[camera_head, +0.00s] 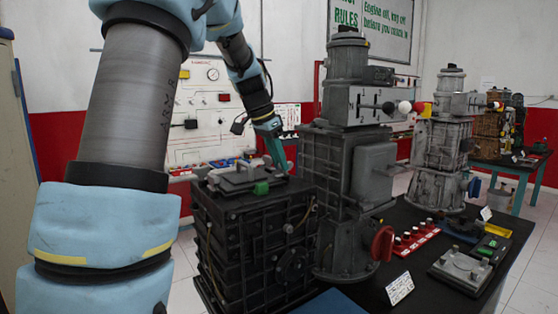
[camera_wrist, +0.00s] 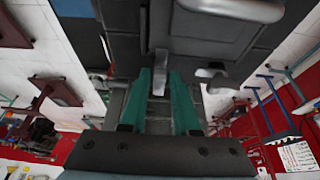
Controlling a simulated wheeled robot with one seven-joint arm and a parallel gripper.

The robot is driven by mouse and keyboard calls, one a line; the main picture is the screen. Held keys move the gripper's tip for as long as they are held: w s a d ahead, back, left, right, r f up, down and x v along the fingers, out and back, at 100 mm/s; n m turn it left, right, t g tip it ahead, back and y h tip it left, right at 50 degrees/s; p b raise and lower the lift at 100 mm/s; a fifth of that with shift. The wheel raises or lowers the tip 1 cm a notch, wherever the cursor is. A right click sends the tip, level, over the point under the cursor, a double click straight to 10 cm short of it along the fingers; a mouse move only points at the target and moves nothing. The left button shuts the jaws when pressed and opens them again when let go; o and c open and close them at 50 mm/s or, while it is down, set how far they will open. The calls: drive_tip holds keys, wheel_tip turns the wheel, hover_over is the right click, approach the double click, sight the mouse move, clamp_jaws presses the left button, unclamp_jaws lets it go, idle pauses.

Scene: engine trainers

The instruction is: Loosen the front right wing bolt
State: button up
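A grey cover plate with a raised handle (camera_head: 240,177) lies on top of the dark ribbed engine block (camera_head: 250,235). My gripper (camera_head: 281,163) is at the back right of that block's top, pointing down. In the wrist view its two teal fingers (camera_wrist: 160,78) are apart, with a small grey metal piece (camera_wrist: 159,83) showing in the gap; I cannot tell whether they touch it. A silver lever-like piece (camera_wrist: 215,76) sits just right of the fingers. The wing bolts are too small to tell apart in the head view.
A green block (camera_head: 261,188) sits at the plate's front edge. A tall grey machine (camera_head: 347,160) stands close to the right of my gripper. A red handwheel (camera_head: 382,243), red switches (camera_head: 411,240) and a small sign (camera_head: 400,288) are at the right on the dark bench.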

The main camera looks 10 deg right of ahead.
clamp_jaws()
drive_tip(key=shift+s+n, duration=0.1)
drive_tip(key=shift+n, duration=0.3)
drive_tip(key=n, duration=0.1)
drive_tip(key=n+t+y, duration=0.1)
drive_tip(key=shift+s+d+n+b, duration=0.2)
drive_tip(key=shift+s+n+b, duration=0.05)
drive_tip(key=shift+n+b, duration=0.15)
drive_tip(key=n, duration=0.3)
drive_tip(key=n+t+y, duration=0.1)
drive_tip(key=shift+s+d+r+p, duration=0.1)
drive_tip(key=shift+s+d+p, duration=0.15)
drive_tip(key=shift+d+p, duration=0.15)
drive_tip(key=n, duration=0.1)
drive_tip(key=n+y, duration=0.1)
drive_tip(key=n, duration=0.1)
drive_tip(key=n+y, duration=0.1)
drive_tip(key=n, duration=0.1)
drive_tip(key=shift+d+t, duration=0.3)
drive_tip(key=shift+d, duration=0.1)
drive_tip(key=n+y, duration=0.1)
drive_tip(key=n, duration=0.1)
drive_tip(key=d+n+y, duration=0.1)
drive_tip(key=n, duration=0.2)
drive_tip(key=shift+n, duration=0.3)
